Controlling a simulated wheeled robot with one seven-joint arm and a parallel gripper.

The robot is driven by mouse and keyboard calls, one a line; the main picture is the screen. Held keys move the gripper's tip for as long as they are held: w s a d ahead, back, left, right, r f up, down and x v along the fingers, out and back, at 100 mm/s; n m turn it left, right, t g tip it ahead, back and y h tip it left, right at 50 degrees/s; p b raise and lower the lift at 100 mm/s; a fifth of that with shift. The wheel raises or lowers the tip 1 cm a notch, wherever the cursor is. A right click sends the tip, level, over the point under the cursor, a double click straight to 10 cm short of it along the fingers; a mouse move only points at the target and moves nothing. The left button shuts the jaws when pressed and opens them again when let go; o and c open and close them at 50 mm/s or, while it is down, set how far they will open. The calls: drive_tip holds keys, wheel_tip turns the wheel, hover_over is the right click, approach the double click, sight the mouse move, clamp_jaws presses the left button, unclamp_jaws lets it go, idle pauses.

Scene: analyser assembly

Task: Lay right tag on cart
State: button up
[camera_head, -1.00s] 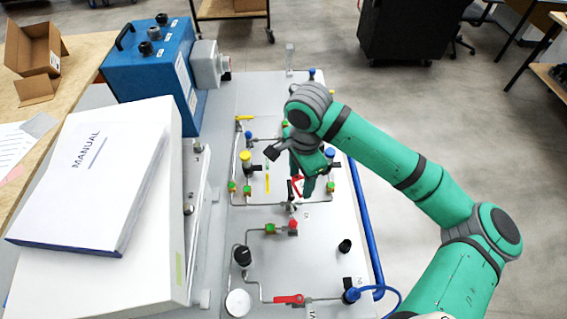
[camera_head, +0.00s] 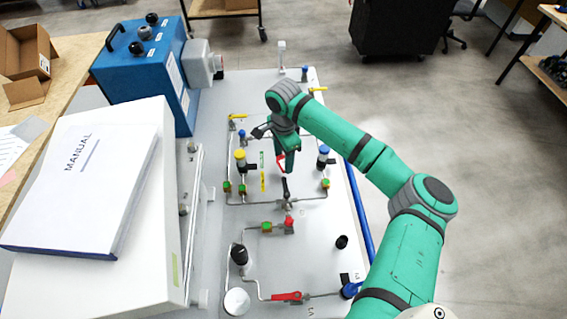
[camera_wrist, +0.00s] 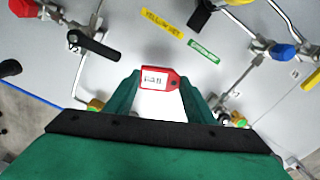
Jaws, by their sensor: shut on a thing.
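My gripper (camera_wrist: 159,88) is shut on a red tag (camera_wrist: 157,79) with a white label, held between the fingertips in the wrist view. In the head view, my gripper (camera_head: 286,158) is above the grey panel (camera_head: 285,250), with a bit of the red tag (camera_head: 281,164) showing beside it. Whether the tag touches the panel is unclear. Yellow (camera_wrist: 164,22) and green (camera_wrist: 203,50) labelled strips lie on the panel close to the tag. A wheeled cart (camera_head: 215,10) stands at the top edge of the head view, partly cut off.
A blue box (camera_head: 145,70) and a manual (camera_head: 80,175) are to the left. A blue rail (camera_head: 360,210) edges the panel's right.

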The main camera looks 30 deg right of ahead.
sight(283, 161)
drive_tip(key=shift+w+f, duration=0.1)
drive_tip(key=shift+f, duration=1.55)
drive_tip(key=o, duration=1)
drive_tip(key=shift+f, duration=0.15)
wheel_tip(283, 161, up, 12)
drive_tip(key=shift+r, duration=0.2)
